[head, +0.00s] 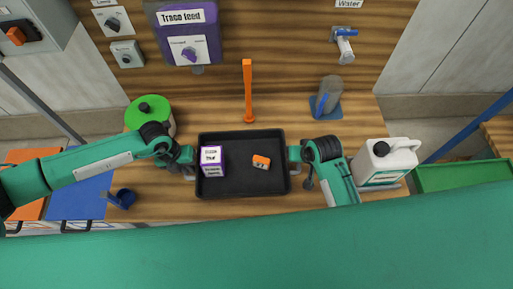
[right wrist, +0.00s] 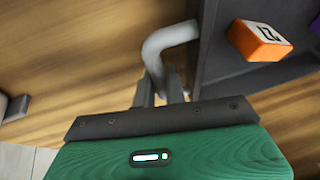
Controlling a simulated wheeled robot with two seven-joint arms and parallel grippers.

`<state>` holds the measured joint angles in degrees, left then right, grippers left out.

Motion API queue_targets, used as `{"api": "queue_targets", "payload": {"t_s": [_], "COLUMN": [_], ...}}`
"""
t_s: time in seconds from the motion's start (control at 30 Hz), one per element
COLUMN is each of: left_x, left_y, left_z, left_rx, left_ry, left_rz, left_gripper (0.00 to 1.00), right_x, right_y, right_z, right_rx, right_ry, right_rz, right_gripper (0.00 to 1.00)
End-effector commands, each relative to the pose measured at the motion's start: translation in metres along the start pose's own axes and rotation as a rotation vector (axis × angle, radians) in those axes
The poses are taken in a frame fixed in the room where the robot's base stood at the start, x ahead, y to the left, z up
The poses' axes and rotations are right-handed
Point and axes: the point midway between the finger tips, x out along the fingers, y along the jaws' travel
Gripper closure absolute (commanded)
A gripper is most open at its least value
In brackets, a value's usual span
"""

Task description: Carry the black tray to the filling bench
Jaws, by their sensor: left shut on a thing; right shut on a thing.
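The black tray (head: 243,183) is over the wooden bench in the middle of the head view. It holds a purple and white box (head: 211,161) at its left end and a small orange and white block (head: 261,162) right of its middle. My left gripper (head: 191,163) is shut at the tray's left end, where its handle is hard to see. My right gripper (head: 294,157) is at the right end. In the right wrist view its fingers (right wrist: 160,92) are shut on the tray's grey handle (right wrist: 165,42), beside the tray wall (right wrist: 215,45). I cannot tell whether the tray touches the bench.
A green round container (head: 150,116) stands behind my left arm, and a blue cup (head: 122,198) at the front left. An orange post (head: 248,90) and a grey and blue item (head: 327,97) stand behind the tray. A white jug (head: 384,160) stands at the right, before a green bin (head: 465,188).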

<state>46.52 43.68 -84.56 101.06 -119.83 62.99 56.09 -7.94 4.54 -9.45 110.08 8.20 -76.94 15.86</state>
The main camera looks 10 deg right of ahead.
Motion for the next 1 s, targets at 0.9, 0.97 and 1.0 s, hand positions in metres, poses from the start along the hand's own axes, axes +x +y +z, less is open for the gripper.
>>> {"api": "queue_targets", "payload": {"t_s": [0.9,0.97,1.0], "left_x": [-0.037,-0.051,-0.059], "left_y": [0.003,0.003,0.004], "left_z": [0.001,0.000,0.001], "left_rx": [-0.001,-0.001,-0.001], "left_ry": [-0.003,-0.003,-0.003], "left_rz": [0.001,0.002,0.003], "left_gripper": [0.66,0.66,0.66], "right_x": [0.009,0.009,0.009], "right_y": [0.002,0.002,0.002], "right_z": [0.004,0.004,0.004], "right_rx": [0.000,0.000,0.000], "right_ry": [0.000,0.000,0.000], "right_rz": [0.001,0.001,0.001], "right_gripper": [0.66,0.66,0.66]}}
